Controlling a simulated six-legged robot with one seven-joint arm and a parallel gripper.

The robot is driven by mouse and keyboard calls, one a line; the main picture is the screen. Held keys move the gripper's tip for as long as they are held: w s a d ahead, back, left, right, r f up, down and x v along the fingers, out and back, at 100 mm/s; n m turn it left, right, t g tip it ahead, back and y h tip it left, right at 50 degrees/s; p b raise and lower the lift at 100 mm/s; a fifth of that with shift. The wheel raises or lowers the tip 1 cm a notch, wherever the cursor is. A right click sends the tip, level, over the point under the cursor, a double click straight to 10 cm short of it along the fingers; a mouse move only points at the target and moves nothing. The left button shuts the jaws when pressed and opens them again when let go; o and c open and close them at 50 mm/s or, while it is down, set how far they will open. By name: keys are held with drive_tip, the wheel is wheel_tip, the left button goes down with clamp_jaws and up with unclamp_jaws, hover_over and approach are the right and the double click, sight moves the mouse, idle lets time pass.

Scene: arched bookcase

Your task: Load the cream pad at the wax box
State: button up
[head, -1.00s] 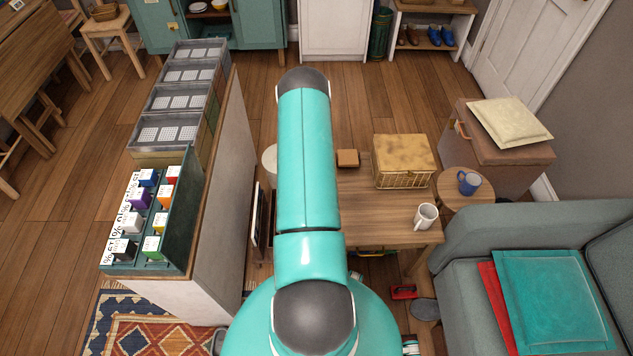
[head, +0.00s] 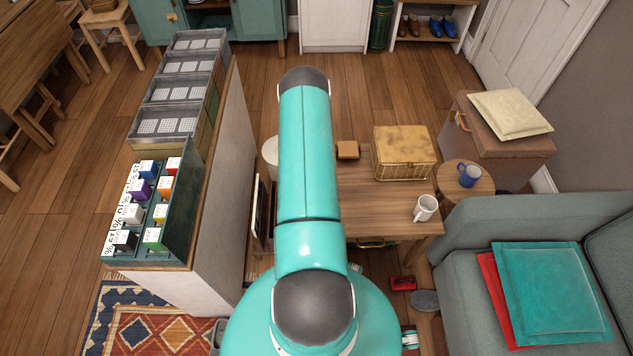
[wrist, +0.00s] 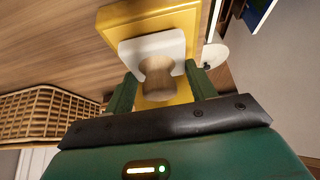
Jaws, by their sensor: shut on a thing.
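In the wrist view, a cream-white pad (wrist: 135,47) with a round wooden handle (wrist: 157,80) sits between the green fingers of my gripper (wrist: 163,92). The fingers are shut on it. A yellow block or box (wrist: 117,24) lies directly beyond the pad; I cannot tell whether the pad touches it or whether it is the wax box. In the head view, my own arm hides the gripper and the pad. Under the table's front edge, a small yellow patch (head: 376,243) shows; I cannot tell what it belongs to.
The wooden table (head: 385,200) bears a wicker basket (head: 403,152), a brown block (head: 347,150) and a white mug (head: 425,208). A long low bookcase (head: 222,165) with trays stands left. A grey sofa (head: 455,285) is at right. Floor beyond the table is clear.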

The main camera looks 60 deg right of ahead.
drive_tip(key=shift+f, duration=0.55)
idle(1.3)
drive_tip(key=shift+r, duration=3.55)
drive_tip(key=shift+a, duration=0.1)
